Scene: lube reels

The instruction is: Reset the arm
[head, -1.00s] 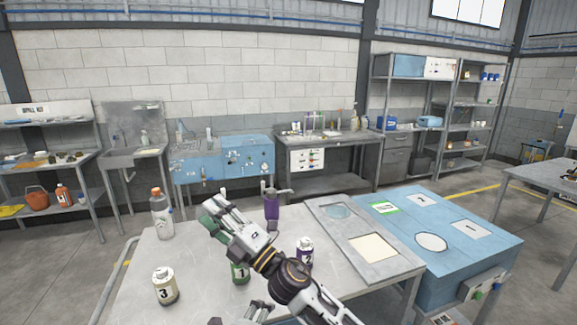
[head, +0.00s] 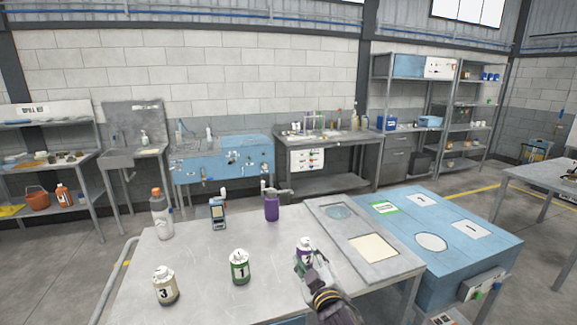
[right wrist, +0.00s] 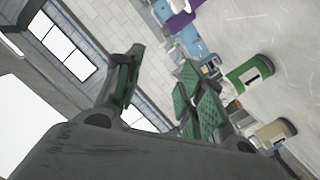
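My left gripper is not in view.
A grey panel (head: 335,225) and a blue bench (head: 460,260) are at right. The table's middle is clear.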

